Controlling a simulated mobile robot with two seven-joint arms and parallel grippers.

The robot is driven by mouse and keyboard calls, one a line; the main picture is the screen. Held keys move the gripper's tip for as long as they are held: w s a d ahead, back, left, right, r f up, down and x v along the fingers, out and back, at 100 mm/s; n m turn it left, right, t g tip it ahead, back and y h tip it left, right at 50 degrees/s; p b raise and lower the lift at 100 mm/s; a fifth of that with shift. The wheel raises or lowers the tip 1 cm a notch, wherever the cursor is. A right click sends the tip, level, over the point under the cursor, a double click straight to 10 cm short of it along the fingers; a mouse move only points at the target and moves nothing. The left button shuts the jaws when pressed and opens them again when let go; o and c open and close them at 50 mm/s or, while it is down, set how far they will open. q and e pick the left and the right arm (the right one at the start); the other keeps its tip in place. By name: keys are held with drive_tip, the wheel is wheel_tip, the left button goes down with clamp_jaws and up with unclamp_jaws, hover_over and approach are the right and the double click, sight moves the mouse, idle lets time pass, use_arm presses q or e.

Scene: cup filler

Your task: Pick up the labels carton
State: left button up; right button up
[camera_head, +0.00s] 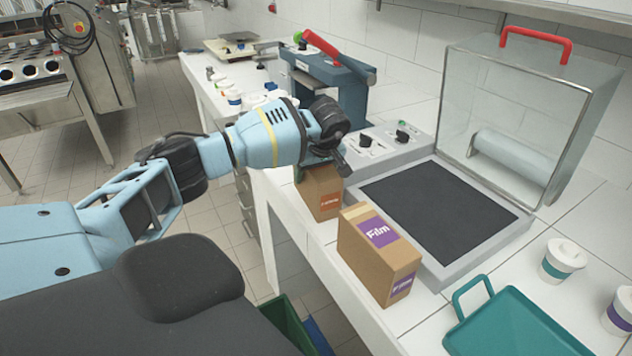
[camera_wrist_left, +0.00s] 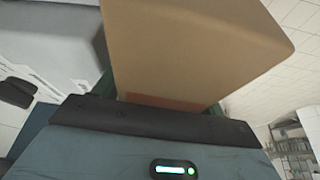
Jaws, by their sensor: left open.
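A brown carton with an orange label (camera_head: 322,196) stands upright on the white counter near its front edge. The label print is too small to read surely. My left gripper (camera_head: 328,165) is at the top of this carton, with its jaws open. The gripper hides part of the carton's top. In the left wrist view the carton (camera_wrist_left: 195,48) fills the upper middle, very close to the gripper, with a bit of orange showing low on it. Whether the fingers touch it I cannot tell. My right gripper is not in view.
A Film carton (camera_head: 362,262) with purple labels stands just in front. A sealing machine with a dark pad (camera_head: 440,210) and clear raised lid (camera_head: 520,110) is to the right. A teal tray (camera_head: 520,325) and white cups (camera_head: 563,260) are at front right.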

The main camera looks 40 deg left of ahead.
use_arm(q)
drive_tip(key=shift+f, duration=0.1)
drive_tip(key=c, duration=0.9)
drive_tip(key=shift+c, duration=0.2)
drive_tip(key=shift+r, duration=0.55)
drive_tip(key=r, duration=0.3)
drive_tip(key=shift+s+r, duration=0.1)
drive_tip(key=shift+s, duration=0.1)
drive_tip(key=s+r, duration=0.1)
drive_tip(key=s, duration=1.4)
drive_tip(key=shift+s+a+r+b, duration=0.15)
drive_tip(key=shift+s+a+b, duration=0.1)
drive_tip(key=shift+a+b, duration=0.1)
